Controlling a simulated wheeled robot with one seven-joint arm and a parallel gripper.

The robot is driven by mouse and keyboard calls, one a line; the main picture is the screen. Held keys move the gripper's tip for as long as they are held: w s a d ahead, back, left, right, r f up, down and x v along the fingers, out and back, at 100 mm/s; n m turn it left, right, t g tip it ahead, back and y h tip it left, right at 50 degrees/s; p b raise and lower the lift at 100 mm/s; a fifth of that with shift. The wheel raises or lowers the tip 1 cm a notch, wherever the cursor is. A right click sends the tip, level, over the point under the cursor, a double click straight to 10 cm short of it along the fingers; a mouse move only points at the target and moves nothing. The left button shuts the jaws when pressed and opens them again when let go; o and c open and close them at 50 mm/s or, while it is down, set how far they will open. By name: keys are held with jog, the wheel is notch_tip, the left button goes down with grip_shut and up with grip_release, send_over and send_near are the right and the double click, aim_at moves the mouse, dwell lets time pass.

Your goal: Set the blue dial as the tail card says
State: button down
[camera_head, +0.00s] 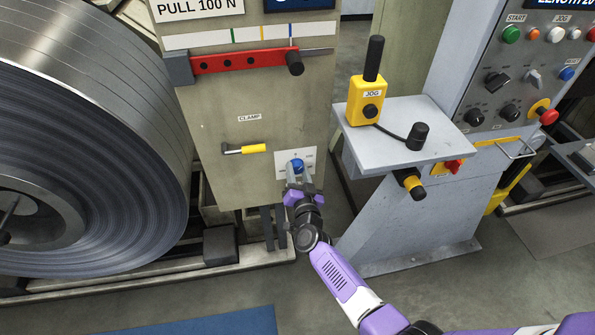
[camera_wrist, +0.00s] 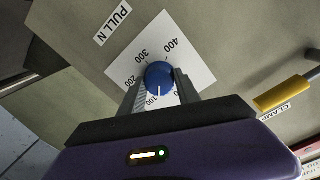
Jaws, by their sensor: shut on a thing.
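The blue dial (camera_head: 297,165) sits on a white plate low on the beige stand. In the wrist view the blue dial (camera_wrist: 159,73) has a scale around it marked 100, 200, 300 and 400, under a label "PULL N" (camera_wrist: 114,24). A pale line on the dial points down in the picture, close to the 100. My gripper (camera_head: 296,181) is shut on the dial, one finger on each side, as the wrist view shows (camera_wrist: 160,88). A white sign (camera_head: 200,8) at the top reads "PULL 100 N"; I cannot tell whether it is the tail card.
A yellow clamp handle (camera_head: 254,149) is left of the dial. A large steel coil (camera_head: 90,110) stands at left. A grey shelf (camera_head: 440,150) with a yellow jog pendant (camera_head: 366,100) is at right, before a control panel (camera_head: 530,80). Floor in front is clear.

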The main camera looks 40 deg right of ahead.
jog(key=shift+m, duration=1.6)
jog(key=c, duration=0.9)
grip_release()
jog(key=shift+s, duration=0.15)
jog(key=shift+p+v, duration=1)
jog(key=shift+v, duration=2.85)
